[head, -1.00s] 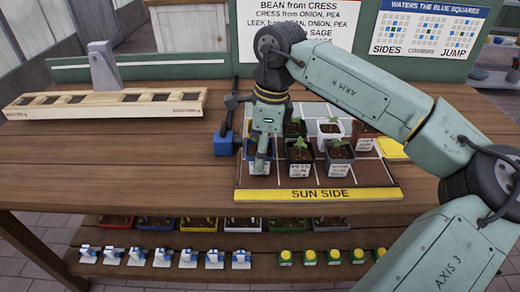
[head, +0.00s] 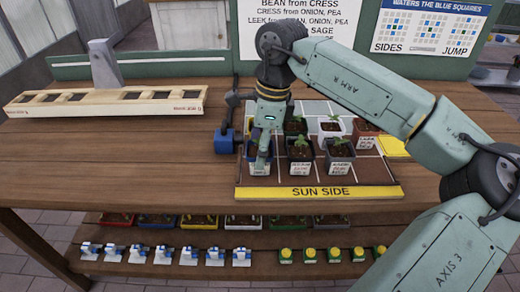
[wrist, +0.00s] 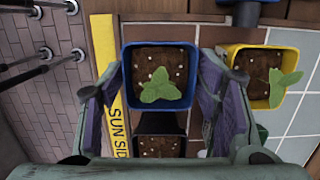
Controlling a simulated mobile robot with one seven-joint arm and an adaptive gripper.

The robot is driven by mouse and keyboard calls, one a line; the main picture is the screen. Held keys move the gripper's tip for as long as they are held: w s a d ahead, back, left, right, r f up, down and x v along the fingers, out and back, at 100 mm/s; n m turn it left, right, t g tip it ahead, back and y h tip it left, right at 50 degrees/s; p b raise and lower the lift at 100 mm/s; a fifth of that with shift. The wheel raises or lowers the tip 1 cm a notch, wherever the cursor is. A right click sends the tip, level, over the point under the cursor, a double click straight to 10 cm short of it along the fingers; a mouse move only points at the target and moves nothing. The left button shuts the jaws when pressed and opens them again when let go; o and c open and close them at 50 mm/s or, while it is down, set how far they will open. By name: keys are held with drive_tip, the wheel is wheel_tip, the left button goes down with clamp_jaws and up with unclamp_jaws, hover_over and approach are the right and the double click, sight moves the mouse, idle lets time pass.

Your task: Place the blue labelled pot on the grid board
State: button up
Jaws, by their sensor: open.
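The blue pot (wrist: 127,88) holds dark soil and a small green seedling. It stands on the grid board (head: 216,190), in the front left square beside the yellow SUN SIDE strip. Its white label (head: 260,169) shows in the head view below my fingers. My gripper (wrist: 160,92) is open, with a finger on either side of the blue pot. In the head view my gripper (head: 262,150) is just above that pot and hides part of it. I cannot tell whether the fingers touch it.
A black pot (head: 299,154) stands right of the blue pot, with several more pots around. A yellow pot (wrist: 256,98) is close to my right finger in the wrist view. A blue block-like tool (head: 224,141) stands at the board's left edge.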

wheel_tip(320, 180, up, 11)
drive_tip(key=d, duration=0.1)
drive_tip(key=shift+d+b, duration=0.3)
drive_tip(key=shift+b, duration=0.1)
idle(1.2)
